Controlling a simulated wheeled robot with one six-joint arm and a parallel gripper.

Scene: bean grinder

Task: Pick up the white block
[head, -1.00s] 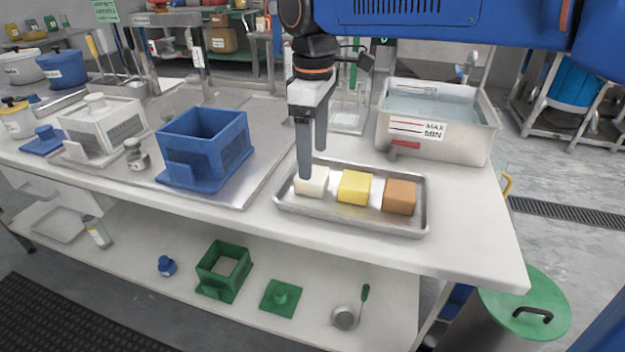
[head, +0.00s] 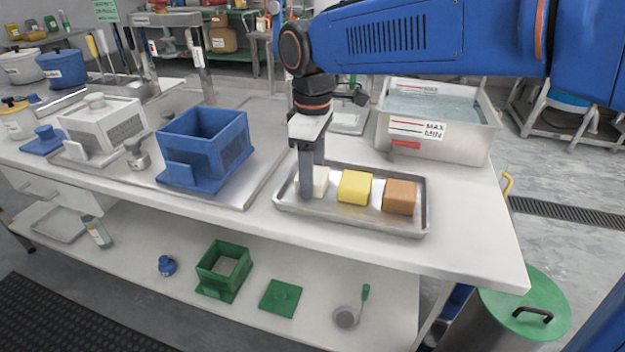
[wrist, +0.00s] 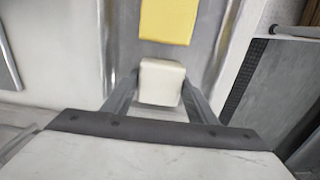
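The white block (head: 321,183) sits at the left end of a metal tray (head: 365,226), partly hidden behind a finger in the head view. In the wrist view the white block (wrist: 161,82) lies between the two fingers. My gripper (head: 311,180) is lowered over it, pointing down, with one finger in front of the block and the other largely hidden. In the wrist view my gripper (wrist: 160,98) is open, its fingers on either side of the block with small gaps showing.
A yellow block (head: 355,187) and a brown block (head: 399,197) share the tray to the right. A water-filled tub (head: 440,145) stands behind the tray. A blue open box (head: 203,150) stands to the left on a metal sheet.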

